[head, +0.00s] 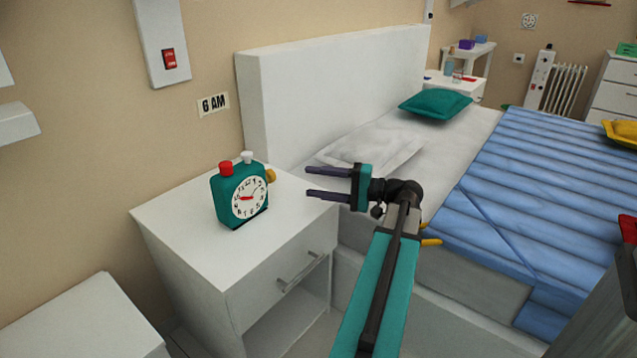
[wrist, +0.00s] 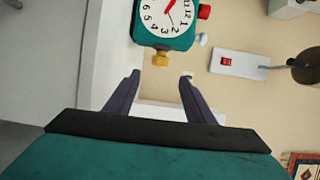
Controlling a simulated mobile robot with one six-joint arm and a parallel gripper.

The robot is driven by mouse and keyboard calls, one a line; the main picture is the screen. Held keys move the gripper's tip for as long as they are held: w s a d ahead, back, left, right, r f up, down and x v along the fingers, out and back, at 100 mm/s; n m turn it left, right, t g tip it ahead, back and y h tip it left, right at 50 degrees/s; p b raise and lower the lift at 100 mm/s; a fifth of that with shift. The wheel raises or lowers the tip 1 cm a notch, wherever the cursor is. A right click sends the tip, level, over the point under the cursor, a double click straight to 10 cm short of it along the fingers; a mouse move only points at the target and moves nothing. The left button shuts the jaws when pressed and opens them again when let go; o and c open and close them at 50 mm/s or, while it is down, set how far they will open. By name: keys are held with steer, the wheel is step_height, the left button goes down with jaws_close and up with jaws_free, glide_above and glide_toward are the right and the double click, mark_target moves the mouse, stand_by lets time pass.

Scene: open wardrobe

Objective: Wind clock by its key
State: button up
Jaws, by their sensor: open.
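The teal clock (head: 240,194) stands upright on the white nightstand (head: 285,235). It has a white dial, and a red button and a white button on top. Its yellow key (head: 270,175) sticks out from its right side. In the wrist view the clock (wrist: 178,42) is at the top, turned on its side, with the key (wrist: 160,59) pointing toward my gripper. My gripper (head: 308,181) is open and empty, to the right of the key and apart from it. In the wrist view the key lies beyond and between the two fingertips of my gripper (wrist: 160,75).
The bed's white headboard (head: 335,85) rises behind my gripper, and the blue blanket (head: 540,180) is to the right. The nightstand's front top is clear.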

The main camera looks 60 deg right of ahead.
mark_target(276, 176)
steer(key=shift+d+f+g+h+p, duration=0.2)
steer(key=shift+f+g+h+p, duration=0.15)
steer(key=shift+f, duration=0.4)
steer(key=r+g+p, duration=0.1)
steer(key=p, duration=0.3)
steer(key=shift+w+m, duration=0.15)
steer(key=shift+m, duration=0.25)
steer(key=r+p, duration=0.1)
steer(key=p, duration=0.2)
steer(key=shift+w+r+g+p, duration=0.1)
steer(key=shift+r+g+p, duration=0.15)
steer(key=shift+r+p, duration=0.1)
steer(key=r+p, duration=0.2)
steer(key=p, duration=0.1)
steer(key=shift+w+a, duration=0.15)
steer(key=shift+a, duration=0.05)
steer(key=shift+w+f, duration=0.1)
steer(key=b+x, duration=0.3)
steer(key=x, duration=1)
steer(key=shift+w+a+f, duration=0.15)
steer(key=shift+w+f, duration=0.05)
steer(key=shift+w, duration=0.05)
